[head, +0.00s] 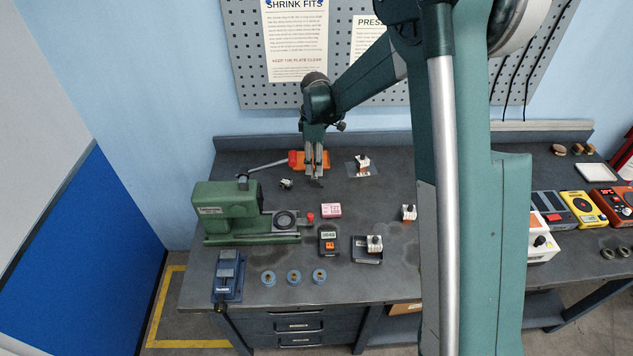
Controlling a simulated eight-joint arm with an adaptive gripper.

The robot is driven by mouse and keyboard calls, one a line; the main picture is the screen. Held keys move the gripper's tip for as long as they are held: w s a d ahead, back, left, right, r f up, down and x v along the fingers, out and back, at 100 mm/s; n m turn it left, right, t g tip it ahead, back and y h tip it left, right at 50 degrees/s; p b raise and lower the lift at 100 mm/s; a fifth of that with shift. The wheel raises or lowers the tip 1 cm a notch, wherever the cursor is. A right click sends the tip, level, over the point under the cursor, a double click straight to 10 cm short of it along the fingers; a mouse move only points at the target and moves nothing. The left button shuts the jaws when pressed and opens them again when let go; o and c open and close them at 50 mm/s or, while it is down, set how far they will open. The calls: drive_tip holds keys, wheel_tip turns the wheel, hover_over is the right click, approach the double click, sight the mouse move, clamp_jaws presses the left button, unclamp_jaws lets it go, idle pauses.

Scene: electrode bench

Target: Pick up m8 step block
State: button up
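My gripper (316,178) points down over the back left of the bench, in front of an orange block-like thing (299,162) that it partly hides. Its two fingers look close together; whether anything is between them is too small to tell. I cannot tell for sure which thing is the m8 step block. A small dark metallic piece (286,184) lies left of the fingers. White blocks with dark tops stand on the bench: one at the back (363,161), one at the right (408,212), and one (375,243) on a dark tray (360,257).
A green press-like machine (225,212) with a long lever stands at the left. A pink-and-white box (331,210), a small meter (328,242), blue rings (294,277) and a blue vise (227,275) sit in front. My arm hides the bench's right middle. Colored instruments (580,208) stand at far right.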

sight(317, 177)
drive_tip(key=shift+f, duration=0.15)
drive_tip(key=shift+f, duration=1.2)
drive_tip(key=shift+f, duration=0.1)
drive_tip(key=shift+s+d+f, duration=0.15)
drive_tip(key=shift+f, duration=2.35)
drive_tip(key=shift+c, duration=0.5)
drive_tip(key=c, duration=1.1)
